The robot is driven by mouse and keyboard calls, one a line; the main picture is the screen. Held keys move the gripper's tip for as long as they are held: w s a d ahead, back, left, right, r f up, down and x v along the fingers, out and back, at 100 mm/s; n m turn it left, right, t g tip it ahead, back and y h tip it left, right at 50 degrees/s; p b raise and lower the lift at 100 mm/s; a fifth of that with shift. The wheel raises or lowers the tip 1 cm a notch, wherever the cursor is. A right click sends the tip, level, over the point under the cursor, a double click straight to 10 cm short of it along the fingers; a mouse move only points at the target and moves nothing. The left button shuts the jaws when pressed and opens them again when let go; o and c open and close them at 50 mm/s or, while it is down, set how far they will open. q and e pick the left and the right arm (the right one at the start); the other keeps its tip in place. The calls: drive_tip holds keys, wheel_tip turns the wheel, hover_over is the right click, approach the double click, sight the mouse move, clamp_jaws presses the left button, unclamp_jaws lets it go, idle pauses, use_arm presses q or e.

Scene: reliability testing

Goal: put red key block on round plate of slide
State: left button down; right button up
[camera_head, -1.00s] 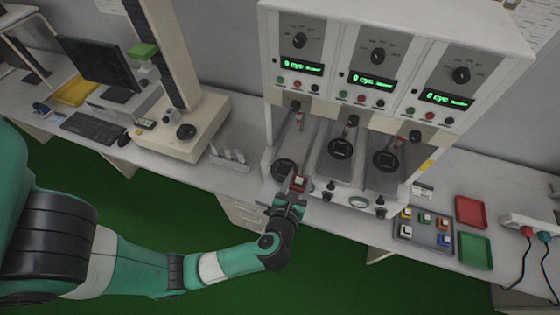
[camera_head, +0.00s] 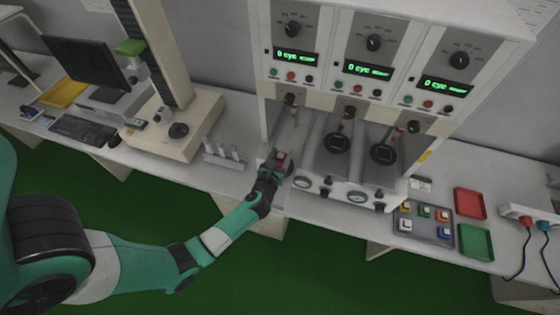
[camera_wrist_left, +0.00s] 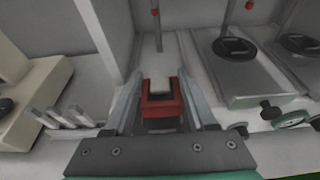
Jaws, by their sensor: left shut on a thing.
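My left gripper (camera_head: 277,163) is shut on the red key block (camera_wrist_left: 162,104), with a finger on each side of it. The block has a pale top, and it also shows as a small red patch in the head view (camera_head: 281,156). Gripper and block are over the leftmost slide of the test machine; they hide its round plate, and I cannot tell if the block touches it. The middle slide's round plate (camera_head: 337,143) and the right slide's round plate (camera_head: 383,154) are in view and empty. My right gripper is not in view.
The test machine (camera_head: 366,70) rises behind the slides, with plungers above them. A grey tray (camera_head: 423,235) holds several key blocks; a red tray (camera_head: 470,203) and a green tray (camera_head: 476,242) lie beside it. A small rack (camera_head: 224,158) stands left of the gripper.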

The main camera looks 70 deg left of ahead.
sight(280, 161)
use_arm(q)
drive_tip(key=shift+a+f+b, duration=0.15)
drive_tip(key=shift+f+b, duration=0.45)
drive_tip(key=shift+f, duration=0.45)
drive_tip(key=shift+a+f+b, duration=0.15)
drive_tip(key=shift+f+b, duration=0.45)
drive_tip(key=shift+f, duration=0.45)
drive_tip(key=shift+c, duration=1.1)
unclamp_jaws()
drive_tip(key=shift+r, duration=0.1)
drive_tip(key=shift+r+p, duration=0.25)
drive_tip(key=shift+p, duration=0.05)
drive_tip(key=shift+s+d, duration=0.2)
drive_tip(key=shift+d, duration=0.1)
drive_tip(key=p+v, duration=0.1)
drive_tip(key=v, duration=1)
drive_tip(key=shift+p, duration=0.35)
drive_tip(key=shift+d+r, duration=0.1)
drive_tip(key=shift+r, duration=0.05)
